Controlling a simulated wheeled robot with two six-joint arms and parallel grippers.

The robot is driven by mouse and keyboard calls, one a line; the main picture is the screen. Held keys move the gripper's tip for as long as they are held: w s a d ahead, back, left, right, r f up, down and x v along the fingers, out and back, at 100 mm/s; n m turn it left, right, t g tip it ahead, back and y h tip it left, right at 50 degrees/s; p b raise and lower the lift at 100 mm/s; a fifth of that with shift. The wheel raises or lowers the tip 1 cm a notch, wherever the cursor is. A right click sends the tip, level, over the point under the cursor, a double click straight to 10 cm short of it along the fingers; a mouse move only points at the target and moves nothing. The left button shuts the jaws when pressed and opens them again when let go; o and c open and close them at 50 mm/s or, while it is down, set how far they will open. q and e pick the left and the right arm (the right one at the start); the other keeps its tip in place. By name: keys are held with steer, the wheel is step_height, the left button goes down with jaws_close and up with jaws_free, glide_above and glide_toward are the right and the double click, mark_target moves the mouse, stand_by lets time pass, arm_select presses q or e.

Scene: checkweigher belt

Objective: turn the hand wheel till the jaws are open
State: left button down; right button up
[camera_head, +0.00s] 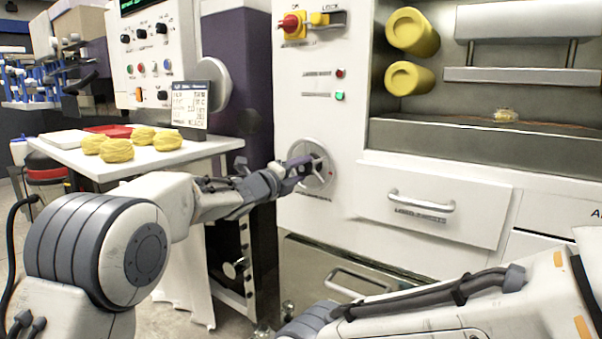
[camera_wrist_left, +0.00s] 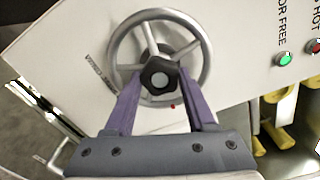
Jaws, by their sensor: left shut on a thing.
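The hand wheel (camera_head: 325,178) is a grey spoked wheel on the white machine front. It fills the top middle of the left wrist view (camera_wrist_left: 205,50), with a dark hub (camera_wrist_left: 160,76) at its centre. My left gripper (camera_head: 304,163) is at the wheel; its purple fingers (camera_wrist_left: 160,88) lie on either side of the hub and are shut on it. Two pale horizontal bars, an upper one (camera_head: 520,22) and a lower one (camera_head: 505,76), stand apart in the machine's recess; I cannot tell whether they are the jaws. My right gripper is out of view.
A drawer with a handle (camera_head: 421,201) is right of the wheel. A red knob (camera_head: 290,25) and a green button (camera_head: 340,96) are above it. A white table (camera_head: 75,158) with several yellow lumps (camera_head: 117,150) stands left. My right arm crosses the lower right.

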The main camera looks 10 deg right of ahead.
arm_select(q)
steer(key=shift+c, duration=1.1)
jaws_free()
steer(key=shift+a, duration=0.1)
steer(key=v, duration=1)
steer(key=shift+s, duration=0.15)
